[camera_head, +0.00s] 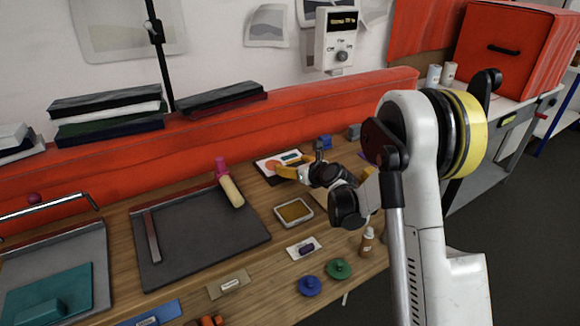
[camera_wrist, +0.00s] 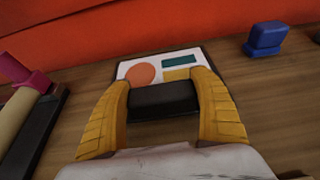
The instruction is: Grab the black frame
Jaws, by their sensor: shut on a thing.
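The black frame (camera_head: 279,160) lies at the back of the wooden bench, near the red padded ledge. It holds a white picture with an orange disc, a teal bar and a yellow block. In the wrist view the frame (camera_wrist: 152,67) is straight ahead, its near part hidden by my gripper. My gripper (camera_wrist: 163,84) has its yellow fingers on either side of a thick black piece at the frame's near edge, shut on it. In the head view my gripper (camera_head: 293,172) reaches the frame from the right, and the wrist partly covers it. I cannot see clear lifting.
A blue block (camera_head: 324,142) stands right of the frame. A pink-topped roller (camera_head: 229,184) lies left, on a dark tray (camera_head: 190,250). Blue (camera_head: 310,286) and green (camera_head: 338,268) knobbed discs sit nearer the front edge.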

